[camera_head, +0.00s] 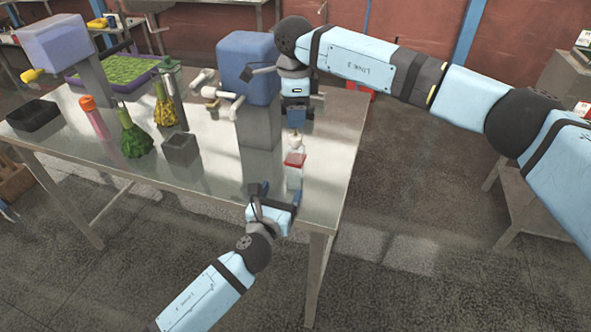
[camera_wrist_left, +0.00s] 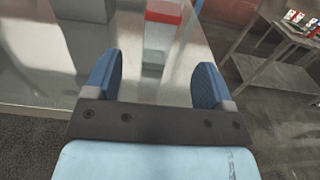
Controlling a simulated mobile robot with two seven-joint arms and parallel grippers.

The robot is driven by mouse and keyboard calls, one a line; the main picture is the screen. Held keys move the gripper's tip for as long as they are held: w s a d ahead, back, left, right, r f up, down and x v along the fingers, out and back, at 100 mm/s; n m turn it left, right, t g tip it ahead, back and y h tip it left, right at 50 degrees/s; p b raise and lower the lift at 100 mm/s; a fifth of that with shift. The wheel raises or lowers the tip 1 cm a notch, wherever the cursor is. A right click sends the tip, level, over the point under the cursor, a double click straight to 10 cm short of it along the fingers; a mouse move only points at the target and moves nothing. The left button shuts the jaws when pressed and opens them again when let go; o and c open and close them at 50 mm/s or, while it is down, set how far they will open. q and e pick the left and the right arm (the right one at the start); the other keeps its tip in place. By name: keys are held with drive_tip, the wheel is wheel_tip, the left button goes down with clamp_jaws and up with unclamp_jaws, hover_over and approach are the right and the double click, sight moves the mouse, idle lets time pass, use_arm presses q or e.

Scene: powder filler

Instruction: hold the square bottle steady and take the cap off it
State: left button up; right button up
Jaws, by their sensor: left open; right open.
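The square bottle (camera_head: 294,178) stands upright near the table's right front edge, with a pale body and a red cap (camera_head: 295,159) on top. In the left wrist view the bottle (camera_wrist_left: 154,57) and its red cap (camera_wrist_left: 163,12) show ahead, between the lines of my fingers. My left gripper (camera_head: 275,190) is open and empty, just in front of the bottle; its blue fingers also show in the wrist view (camera_wrist_left: 157,80). My right gripper (camera_head: 297,118) is open, pointing down above and behind the cap. A small whitish rounded thing (camera_head: 296,142) shows below it; whether they touch is unclear.
A blue-and-grey machine (camera_head: 248,68) stands left of the bottle. The table's (camera_head: 225,186) front strip is clear.

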sight(292, 170)
use_arm(q)
drive_tip(key=x, duration=1.1)
drive_tip(key=shift+s, duration=0.1)
drive_tip(key=shift+c, duration=0.2)
drive_tip(key=c, duration=1.3)
use_arm(e)
drive_tip(key=shift+o, duration=0.9)
drive_tip(key=r+n, duration=0.1)
drive_tip(key=n, duration=0.2)
drive_tip(key=shift+r+n, duration=0.3)
drive_tip(key=shift+r, duration=0.05)
wheel_tip(292, 170, down, 9)
drive_tip(key=n, duration=0.6)
drive_tip(key=shift+f+n, duration=0.15)
drive_tip(key=shift+n, duration=0.25)
